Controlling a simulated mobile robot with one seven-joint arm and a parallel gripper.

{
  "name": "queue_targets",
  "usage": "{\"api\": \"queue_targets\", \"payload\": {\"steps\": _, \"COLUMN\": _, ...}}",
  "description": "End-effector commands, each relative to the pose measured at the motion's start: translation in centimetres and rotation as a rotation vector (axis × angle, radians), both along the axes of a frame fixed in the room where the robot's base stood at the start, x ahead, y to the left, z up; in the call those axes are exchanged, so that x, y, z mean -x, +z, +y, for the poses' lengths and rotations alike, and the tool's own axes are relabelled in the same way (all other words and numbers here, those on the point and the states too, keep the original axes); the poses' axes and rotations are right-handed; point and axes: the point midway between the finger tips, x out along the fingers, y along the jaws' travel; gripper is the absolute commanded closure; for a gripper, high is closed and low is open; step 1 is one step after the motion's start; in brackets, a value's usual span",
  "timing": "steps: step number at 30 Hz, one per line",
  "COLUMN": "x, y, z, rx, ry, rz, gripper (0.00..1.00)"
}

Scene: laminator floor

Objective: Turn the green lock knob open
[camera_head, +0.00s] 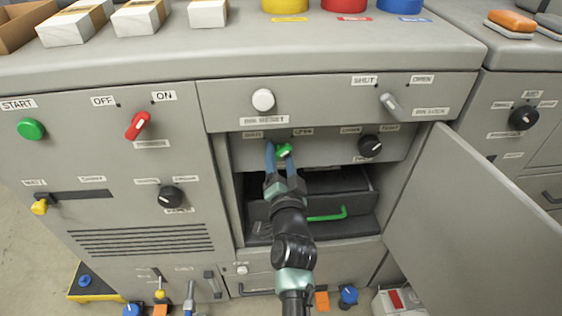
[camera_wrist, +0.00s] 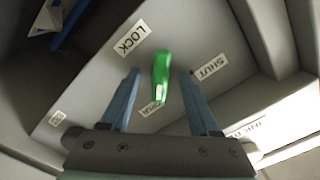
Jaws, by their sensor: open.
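The green lock knob (camera_head: 284,150) sits on the grey panel inside the open bay, under the upper strip of the machine. In the wrist view the green knob (camera_wrist: 160,76) stands between my two blue fingers, near a LOCK label and a SHUT label. My gripper (camera_head: 279,148) is open, with one finger on each side of the knob. In the wrist view my gripper (camera_wrist: 160,75) shows a gap between each finger and the knob.
A black knob (camera_head: 370,146) is on the same panel to the right. A dark drawer with a green handle (camera_head: 327,216) lies below in the bay. The open door (camera_head: 480,215) stands at the right. A white button (camera_head: 263,99) and a grey lever (camera_head: 391,105) are above.

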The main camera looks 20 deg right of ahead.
Motion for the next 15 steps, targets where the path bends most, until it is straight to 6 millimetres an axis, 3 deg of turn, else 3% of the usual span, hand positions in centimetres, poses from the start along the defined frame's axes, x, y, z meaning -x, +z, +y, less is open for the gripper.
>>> {"api": "queue_targets", "payload": {"steps": 5, "x": 1.1, "y": 0.0, "z": 0.3, "rx": 0.000, "ry": 0.001, "rz": 0.002, "gripper": 0.38}}
{"api": "queue_targets", "payload": {"steps": 15, "x": 6.7, "y": 0.2, "z": 2.0, "rx": 0.001, "ry": 0.001, "rz": 0.005, "gripper": 0.38}}
